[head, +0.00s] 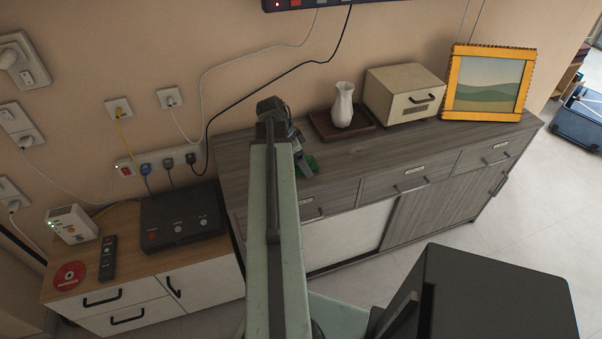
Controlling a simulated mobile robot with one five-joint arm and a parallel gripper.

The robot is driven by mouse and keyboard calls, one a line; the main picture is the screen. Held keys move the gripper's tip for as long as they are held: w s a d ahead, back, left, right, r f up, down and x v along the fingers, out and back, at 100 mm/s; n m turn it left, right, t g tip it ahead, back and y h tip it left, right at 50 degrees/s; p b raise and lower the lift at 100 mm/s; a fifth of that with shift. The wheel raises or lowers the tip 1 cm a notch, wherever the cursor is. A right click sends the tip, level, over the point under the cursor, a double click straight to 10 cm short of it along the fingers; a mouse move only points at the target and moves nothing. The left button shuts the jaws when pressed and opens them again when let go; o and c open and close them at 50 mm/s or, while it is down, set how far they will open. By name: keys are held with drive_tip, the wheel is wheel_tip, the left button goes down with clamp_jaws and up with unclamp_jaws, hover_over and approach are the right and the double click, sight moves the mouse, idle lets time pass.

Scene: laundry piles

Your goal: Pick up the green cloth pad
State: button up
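A green cloth pad (311,162) shows as a small green patch on the left part of the grey wooden sideboard top (350,165). Most of it is hidden behind my arm and gripper. My gripper (299,152) is at the far end of my pale green arm, over the sideboard and right at the pad in the picture. I cannot tell whether it touches the pad. Its fingers are too small and hidden to tell whether they are open or shut.
On the sideboard stand a white vase (343,104) on a dark tray (318,124), a cream box (405,93) and a yellow-framed picture (488,84). A low cabinet (130,225) at left holds a black device (181,219). Cables hang along the wall. The sideboard's front right top is clear.

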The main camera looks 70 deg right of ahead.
drive_tip(key=c, duration=1.5)
drive_tip(key=shift+o, duration=0.2)
wheel_tip(320, 180, up, 10)
drive_tip(key=p, duration=1)
drive_tip(key=shift+r+p, duration=0.1)
drive_tip(key=shift+p, duration=0.25)
drive_tip(key=o, duration=0.6)
drive_tip(key=c, duration=0.4)
